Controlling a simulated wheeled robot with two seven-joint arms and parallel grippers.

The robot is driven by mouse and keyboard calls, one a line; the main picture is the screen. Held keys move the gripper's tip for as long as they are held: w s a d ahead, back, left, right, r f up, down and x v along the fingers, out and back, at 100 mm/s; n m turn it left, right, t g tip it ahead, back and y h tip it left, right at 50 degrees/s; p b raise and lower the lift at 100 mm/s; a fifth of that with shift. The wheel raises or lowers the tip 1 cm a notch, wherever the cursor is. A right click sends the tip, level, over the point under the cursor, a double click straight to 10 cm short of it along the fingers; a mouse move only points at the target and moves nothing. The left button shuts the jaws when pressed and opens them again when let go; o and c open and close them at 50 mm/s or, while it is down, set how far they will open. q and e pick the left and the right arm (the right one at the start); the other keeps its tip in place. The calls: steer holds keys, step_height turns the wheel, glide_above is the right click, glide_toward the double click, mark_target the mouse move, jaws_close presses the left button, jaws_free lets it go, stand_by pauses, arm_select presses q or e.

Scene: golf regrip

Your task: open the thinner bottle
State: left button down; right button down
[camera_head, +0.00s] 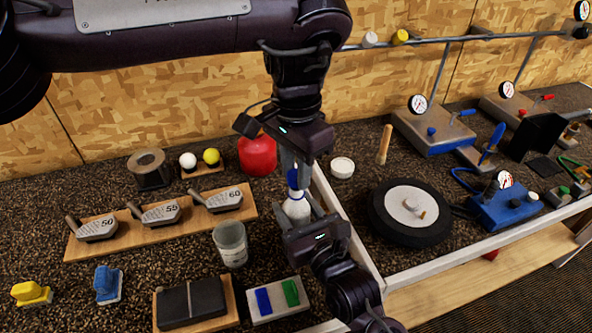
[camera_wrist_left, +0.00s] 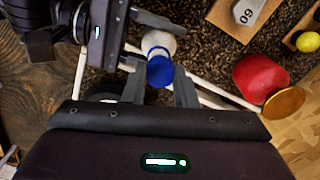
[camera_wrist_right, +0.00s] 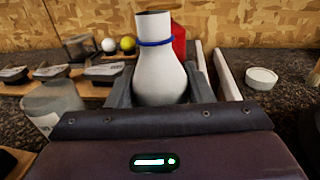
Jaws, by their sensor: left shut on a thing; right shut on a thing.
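The white bottle (camera_head: 296,208) with a blue neck ring stands upright between my grippers. My right gripper (camera_head: 300,214) is shut on its body; the fingers also show either side of it in the right wrist view (camera_wrist_right: 158,85). There the bottle's top shows a dark open mouth with no cap on it. My left gripper (camera_head: 296,176) is above the bottle, shut on the blue cap (camera_wrist_left: 160,71), which appears apart from the neck. The wider red container (camera_head: 257,155) stands behind to the left, with an orange-brown top in the left wrist view (camera_wrist_left: 284,104).
A translucent cup (camera_head: 230,243) stands left of the bottle, near a wooden rack (camera_head: 160,232) of club heads. A white rail (camera_head: 340,215) runs just right of the bottle. A small white round tub (camera_head: 342,167) and a black wheel (camera_head: 409,213) lie beyond it.

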arm_select(q)
steer(key=shift+r, duration=0.15)
steer(key=shift+r, duration=1.9)
arm_select(e)
steer(key=c, duration=0.6)
jaws_free()
